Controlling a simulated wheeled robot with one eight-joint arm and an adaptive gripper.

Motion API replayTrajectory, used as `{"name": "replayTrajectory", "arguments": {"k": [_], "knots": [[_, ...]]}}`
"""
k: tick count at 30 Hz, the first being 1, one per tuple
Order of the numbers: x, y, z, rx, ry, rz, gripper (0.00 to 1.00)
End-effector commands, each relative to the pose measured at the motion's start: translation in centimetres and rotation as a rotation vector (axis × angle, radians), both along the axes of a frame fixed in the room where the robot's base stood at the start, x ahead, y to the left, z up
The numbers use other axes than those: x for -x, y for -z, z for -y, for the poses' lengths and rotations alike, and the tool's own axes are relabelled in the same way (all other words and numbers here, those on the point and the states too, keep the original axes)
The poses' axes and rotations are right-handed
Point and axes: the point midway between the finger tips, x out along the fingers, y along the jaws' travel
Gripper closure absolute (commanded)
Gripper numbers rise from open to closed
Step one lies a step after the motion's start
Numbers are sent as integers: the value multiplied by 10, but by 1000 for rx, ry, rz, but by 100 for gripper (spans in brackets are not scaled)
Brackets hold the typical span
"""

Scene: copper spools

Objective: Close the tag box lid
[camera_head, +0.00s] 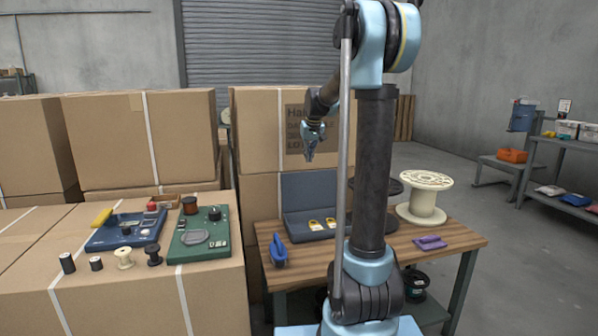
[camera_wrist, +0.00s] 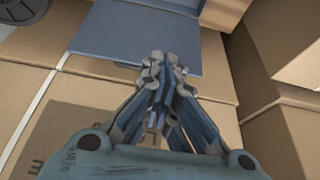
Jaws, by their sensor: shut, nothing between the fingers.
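The tag box (camera_head: 297,228) sits on the wooden table, and yellow tags (camera_head: 315,225) show in it. Its blue-grey lid (camera_head: 307,190) stands open and upright at the back of the box. A flat blue-grey panel in the wrist view, which looks like the lid (camera_wrist: 135,35), lies ahead of the fingertips. My gripper (camera_head: 310,155) is shut and empty, pointing down above the lid in the head view. It also shows in the wrist view (camera_wrist: 161,62). The fingertips appear apart from the lid, though the exact gap is hard to tell.
A cream spool (camera_head: 423,198) and purple item (camera_head: 430,243) lie right on the wooden table (camera_head: 460,232); a blue tool (camera_head: 279,250) stands front left. A large carton (camera_head: 258,130) rises behind.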

Motion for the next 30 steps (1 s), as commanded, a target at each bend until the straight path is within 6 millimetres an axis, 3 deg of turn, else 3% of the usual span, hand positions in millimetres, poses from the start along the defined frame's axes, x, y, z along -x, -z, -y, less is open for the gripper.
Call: {"name": "replayTrajectory", "arguments": {"k": [3, 10, 20, 30], "knots": [[-42, 3, -5, -2, -9, 16, 100], [-99, 12, -13, -3, -25, 39, 100], [-122, 25, -17, -4, -30, 47, 100], [-144, 72, -21, -4, -30, 47, 100]]}}
